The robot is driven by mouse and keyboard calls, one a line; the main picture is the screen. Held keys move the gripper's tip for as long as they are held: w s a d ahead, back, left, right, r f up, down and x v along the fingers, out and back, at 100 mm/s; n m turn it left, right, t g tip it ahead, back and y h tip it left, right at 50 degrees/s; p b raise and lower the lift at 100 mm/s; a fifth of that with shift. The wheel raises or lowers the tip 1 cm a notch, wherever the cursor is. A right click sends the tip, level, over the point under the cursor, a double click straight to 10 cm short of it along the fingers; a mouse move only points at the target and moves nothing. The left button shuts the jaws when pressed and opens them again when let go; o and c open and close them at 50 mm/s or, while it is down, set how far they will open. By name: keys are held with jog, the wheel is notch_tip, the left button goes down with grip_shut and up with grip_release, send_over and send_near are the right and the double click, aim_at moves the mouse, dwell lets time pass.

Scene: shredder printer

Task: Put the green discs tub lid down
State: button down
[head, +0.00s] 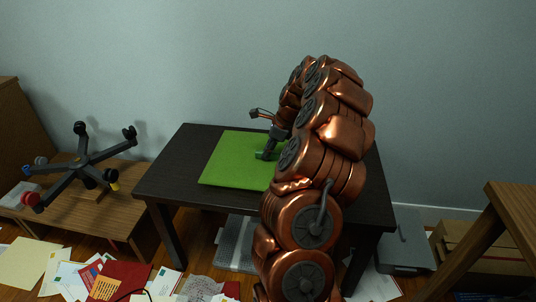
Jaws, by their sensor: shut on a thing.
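My gripper (266,148) reaches down over the bright green mat (228,170) on the dark table (182,152). It is shut on a small dark green thing (261,155), which looks like the green discs tub lid. The lid shows low at the fingertips, over the right part of the mat. I cannot tell whether it touches the mat. My copper arm hides the mat's right side and the middle of the table. No tub shows in this view.
The left part of the mat and the table's left end are clear. An upturned chair base (88,170) lies on a low wooden bench (125,200) at the left. Papers (75,275) litter the floor in front. A wooden frame (510,225) stands at the right.

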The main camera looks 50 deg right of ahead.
jog(key=shift+f, duration=0.1)
jog(key=c, duration=1.1)
grip_release()
jog(key=shift+f, duration=0.1)
jog(key=p+v, duration=0.3)
jog(key=v, duration=0.9)
jog(key=shift+p, duration=0.3)
jog(key=s+a+r+n+g, duration=0.15)
jog(key=a+n, duration=0.55)
jog(key=a, duration=0.8)
jog(key=s+a+r+n+g, duration=0.15)
jog(key=a+n, duration=0.55)
jog(key=a, duration=0.7)
jog(key=s+a+f+n+g, duration=0.2)
jog(key=s+a+n+g, duration=0.1)
jog(key=s+a+n, duration=0.7)
jog(key=s+a+f+n+g+h, duration=0.1)
jog(key=s+n, duration=0.4)
jog(key=s, duration=0.9)
notch_tip(320, 180, down, 2)
jog(key=shift+s+a+f+g+h, duration=0.15)
jog(key=shift+s+a+g+h, duration=0.25)
jog(key=shift+h, duration=0.3)
